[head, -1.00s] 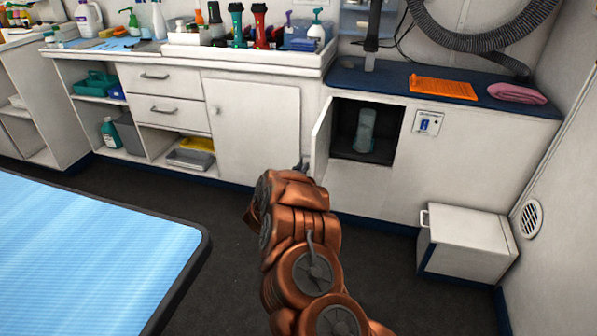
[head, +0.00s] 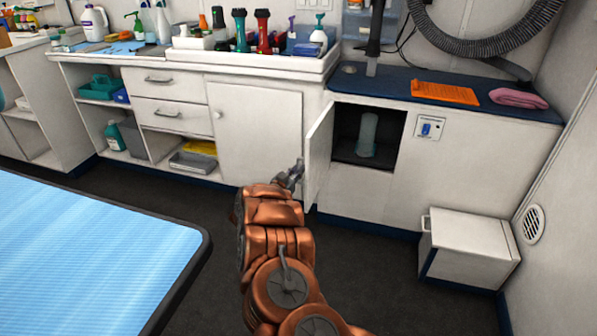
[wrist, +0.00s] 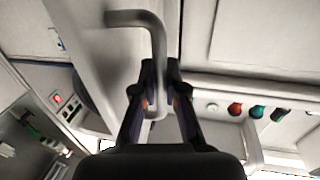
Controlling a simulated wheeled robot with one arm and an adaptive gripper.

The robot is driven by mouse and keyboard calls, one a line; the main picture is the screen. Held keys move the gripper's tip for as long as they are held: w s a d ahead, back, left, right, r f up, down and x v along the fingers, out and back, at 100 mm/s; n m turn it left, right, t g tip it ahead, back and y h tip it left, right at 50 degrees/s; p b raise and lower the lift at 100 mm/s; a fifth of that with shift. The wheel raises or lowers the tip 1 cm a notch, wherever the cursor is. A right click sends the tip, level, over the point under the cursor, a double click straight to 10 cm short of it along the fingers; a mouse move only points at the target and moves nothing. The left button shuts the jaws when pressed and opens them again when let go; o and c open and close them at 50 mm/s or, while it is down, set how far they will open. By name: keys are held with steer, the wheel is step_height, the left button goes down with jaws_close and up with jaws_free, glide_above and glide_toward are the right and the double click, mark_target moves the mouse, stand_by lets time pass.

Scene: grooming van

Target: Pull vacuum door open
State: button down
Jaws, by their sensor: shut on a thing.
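The vacuum door (head: 318,152) is a white panel standing swung out from the left side of a dark compartment (head: 350,125). A translucent blue-grey canister (head: 367,134) stands inside. My gripper (head: 298,168) is at the door's outer face, near its free edge. In the wrist view, a grey bent bar handle (wrist: 150,38) runs down between the two dark fingers of my gripper (wrist: 160,92), which are shut on it. The handle is hidden by my gripper in the head view.
A white box with a handle (head: 470,248) stands on the floor at right. The blue-topped table (head: 90,255) fills the lower left. A closed white cupboard door (head: 255,135) is left of the compartment. Dark floor is clear around my arm.

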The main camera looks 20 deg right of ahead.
steer(key=c, duration=1.5)
jaws_free()
steer(key=v, duration=1.2)
steer(key=shift+r, duration=0.1)
